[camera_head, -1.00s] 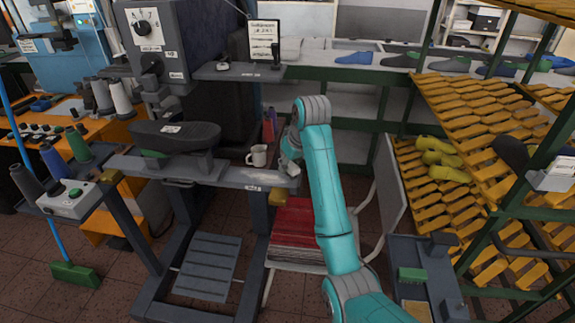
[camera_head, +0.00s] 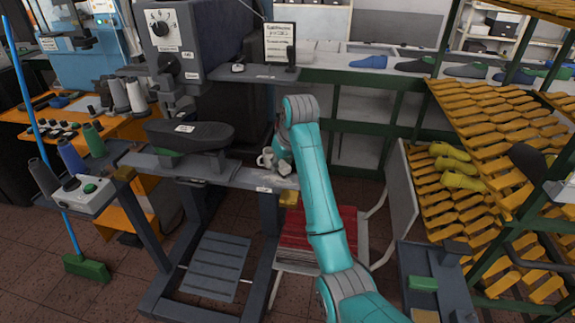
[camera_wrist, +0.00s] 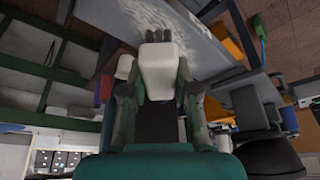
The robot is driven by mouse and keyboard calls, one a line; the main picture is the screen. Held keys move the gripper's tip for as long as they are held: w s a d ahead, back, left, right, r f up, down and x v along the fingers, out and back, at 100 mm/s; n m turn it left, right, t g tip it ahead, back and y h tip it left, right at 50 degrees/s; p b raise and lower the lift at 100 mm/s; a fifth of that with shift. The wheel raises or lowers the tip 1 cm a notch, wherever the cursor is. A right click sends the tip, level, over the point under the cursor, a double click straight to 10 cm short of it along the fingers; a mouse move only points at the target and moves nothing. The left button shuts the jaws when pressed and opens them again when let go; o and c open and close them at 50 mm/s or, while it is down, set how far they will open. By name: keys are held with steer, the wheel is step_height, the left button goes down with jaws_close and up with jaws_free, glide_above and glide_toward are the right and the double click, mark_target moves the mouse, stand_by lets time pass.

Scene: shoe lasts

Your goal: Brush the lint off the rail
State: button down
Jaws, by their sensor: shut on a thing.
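The rail (camera_head: 235,177) is a grey horizontal bar with a small label, running from under a dark shoe-shaped block towards my arm. My gripper (camera_head: 282,158) is over its right part. In the wrist view my gripper (camera_wrist: 158,78) is shut on a cream block with dark bristle-like tips, which looks like a brush (camera_wrist: 159,65). The bristles point at the rail's grey surface (camera_wrist: 205,45); I cannot tell whether they touch it. Pale, patchy lint (camera_wrist: 150,13) lies on the rail just beyond the bristles.
The dark shoe-shaped block (camera_head: 190,135) is farther left. A red-seated chair (camera_head: 310,228) is below the rail's right end. Yellow slatted racks (camera_head: 490,130) stand at the right.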

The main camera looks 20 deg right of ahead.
steer(key=shift+w+a+r, duration=0.1)
steer(key=shift+w+a, duration=0.9)
steer(key=shift+a, duration=0.45)
steer(key=shift+w+a+r, duration=0.1)
steer(key=shift+w+a, duration=0.95)
steer(key=shift+a, duration=0.35)
steer(key=shift+w+a+r, duration=0.1)
steer(key=shift+w+a, duration=0.9)
steer(key=shift+a, duration=0.45)
steer(key=shift+w+d+r, duration=0.1)
steer(key=shift+w+d, duration=0.3)
steer(key=shift+w, duration=0.3)
steer(key=shift+s+d+r, duration=0.2)
steer(key=shift+s+d, duration=1.45)
steer(key=shift+d, duration=0.6)
steer(key=shift+s+d+r, duration=0.15)
steer(key=shift+s+d, duration=1.5)
steer(key=shift+d, duration=0.65)
steer(key=shift+s+d+r, duration=0.2)
steer(key=shift+s+d, duration=1.45)
steer(key=shift+d, duration=0.6)
steer(key=shift+w+a, duration=0.1)
